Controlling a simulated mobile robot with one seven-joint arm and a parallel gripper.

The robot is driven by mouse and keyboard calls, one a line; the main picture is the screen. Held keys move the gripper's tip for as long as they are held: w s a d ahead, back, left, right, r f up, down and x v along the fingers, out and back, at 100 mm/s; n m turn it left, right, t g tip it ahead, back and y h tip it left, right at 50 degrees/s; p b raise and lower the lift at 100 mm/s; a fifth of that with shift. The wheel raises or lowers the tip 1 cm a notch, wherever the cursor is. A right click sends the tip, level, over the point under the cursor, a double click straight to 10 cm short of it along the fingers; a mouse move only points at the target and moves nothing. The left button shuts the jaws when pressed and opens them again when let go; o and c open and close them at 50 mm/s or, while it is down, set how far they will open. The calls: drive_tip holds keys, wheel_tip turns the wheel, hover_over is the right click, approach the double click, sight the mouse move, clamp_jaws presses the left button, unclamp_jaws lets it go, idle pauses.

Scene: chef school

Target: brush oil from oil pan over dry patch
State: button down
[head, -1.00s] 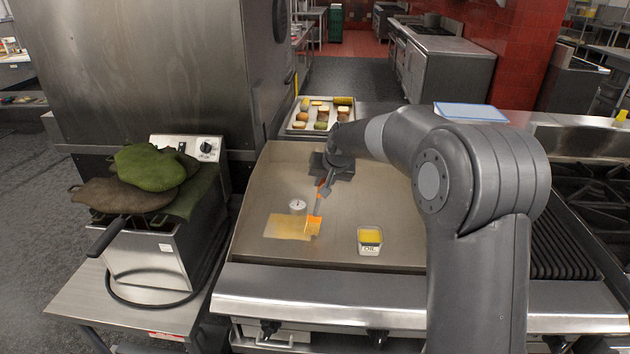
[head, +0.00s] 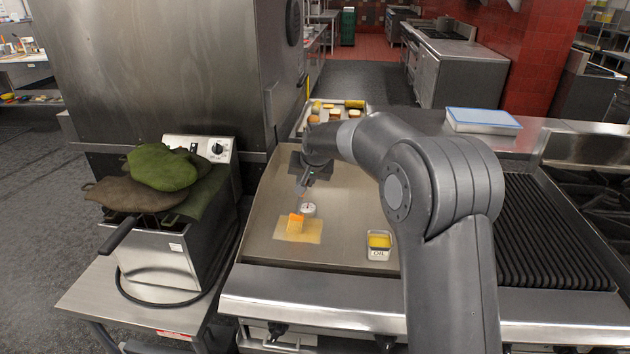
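A yellowish rectangular patch (head: 311,231) lies flat on the steel griddle (head: 345,205). My gripper (head: 304,186) is above the griddle, behind the patch, and appears shut on the handle of a brush with an orange head (head: 295,223). The brush head is over the left part of the patch; whether it touches cannot be told. A small clear oil pan (head: 379,246) labelled OIL, with yellow contents, stands on the griddle to the right of the patch. The fingers are small and partly hidden by my wrist.
A round white dial (head: 308,209) sits just behind the patch, close to the brush. A tray of food pieces (head: 361,111) lies beyond the griddle, partly behind my arm. A fryer with green and brown mitts (head: 163,168) stands left. A ridged grill (head: 550,240) is right.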

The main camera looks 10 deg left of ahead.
drive_tip(key=shift+a, duration=3.1)
drive_tip(key=shift+w+d, duration=0.65)
drive_tip(key=shift+d, duration=6.55)
wheel_tip(320, 180, up, 8)
drive_tip(key=s+a+r, duration=0.2)
drive_tip(key=a, duration=0.5)
drive_tip(key=s+a+r, duration=0.1)
drive_tip(key=a+r, duration=0.1)
drive_tip(key=a, duration=0.5)
drive_tip(key=shift+s+a+f, duration=0.1)
drive_tip(key=shift+a+f, duration=0.05)
drive_tip(key=shift+f, duration=1.15)
drive_tip(key=shift+a+f, duration=0.15)
drive_tip(key=shift+f, duration=1.1)
drive_tip(key=shift+f, duration=0.2)
